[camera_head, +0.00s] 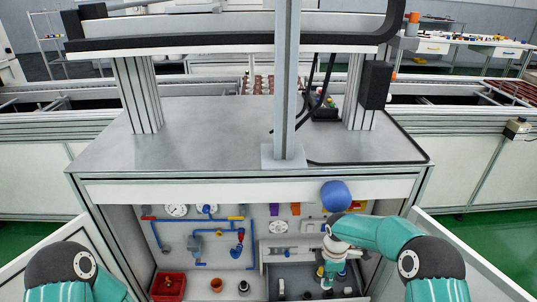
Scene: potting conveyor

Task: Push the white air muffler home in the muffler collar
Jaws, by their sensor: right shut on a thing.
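My right gripper (328,278) reaches down from the right into the open cabinet, over a grey drawer tray (292,270). Its fingers are shut on a small whitish piece, which appears to be the white air muffler (327,284). The fingers and the small size hide most of it. I cannot make out the muffler collar, nor whether the muffler touches it. My left arm shows only at the lower left corner, and its gripper is out of view.
The cabinet's back panel has gauges (176,210) and blue pipes (197,236). A grey post (287,90) rises from the worktop (210,140).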

